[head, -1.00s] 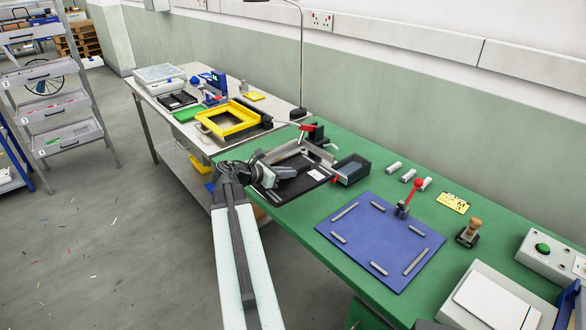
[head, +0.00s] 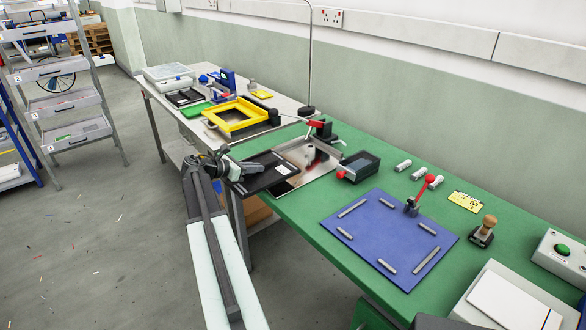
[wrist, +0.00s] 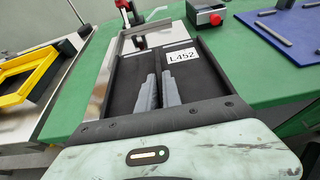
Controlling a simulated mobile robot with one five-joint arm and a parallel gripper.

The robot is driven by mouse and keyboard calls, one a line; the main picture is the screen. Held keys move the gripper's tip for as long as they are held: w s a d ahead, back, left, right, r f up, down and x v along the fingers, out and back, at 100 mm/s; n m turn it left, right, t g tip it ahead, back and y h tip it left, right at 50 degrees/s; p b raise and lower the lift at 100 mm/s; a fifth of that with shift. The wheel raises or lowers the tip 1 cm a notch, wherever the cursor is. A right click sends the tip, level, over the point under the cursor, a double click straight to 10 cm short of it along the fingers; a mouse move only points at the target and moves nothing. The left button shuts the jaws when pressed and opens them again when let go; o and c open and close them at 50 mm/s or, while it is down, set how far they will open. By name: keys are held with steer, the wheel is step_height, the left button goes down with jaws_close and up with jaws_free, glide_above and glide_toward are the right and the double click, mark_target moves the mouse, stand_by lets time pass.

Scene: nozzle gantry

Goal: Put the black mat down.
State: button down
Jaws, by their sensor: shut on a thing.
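The black mat (head: 264,175) is a flat dark plate with a small white label. In the wrist view the mat (wrist: 205,85) shows the label "L452". My gripper (head: 250,169) is shut on the mat at its near left side; its grey fingers also show over the mat in the wrist view (wrist: 158,92).
A blue board (head: 385,238) with grey strips and a red-knobbed lever lies further right on the green bench (head: 300,205). A yellow frame (head: 236,116) sits on the grey table behind. Some bare green lies in front.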

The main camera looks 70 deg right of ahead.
mark_target(288, 162)
steer(key=s+d, duration=0.2)
steer(key=d, duration=0.2)
steer(key=s+d+b, duration=0.1)
steer(key=s+d, duration=0.1)
steer(key=d, duration=0.3)
steer(key=s+d+f, duration=0.1)
steer(key=s+d, duration=0.2)
steer(key=d, duration=0.1)
steer(key=shift+d+f, duration=0.1)
steer(key=shift+d, duration=0.15)
steer(key=f+b, duration=0.4)
steer(key=shift+s+d, duration=0.2)
steer(key=shift+d, duration=0.2)
steer(key=shift+r, duration=0.2)
steer(key=c, duration=1.9)
jaws_free()
steer(key=shift+f, duration=0.2)
steer(key=shift+c, duration=0.2)
steer(key=o, duration=0.4)
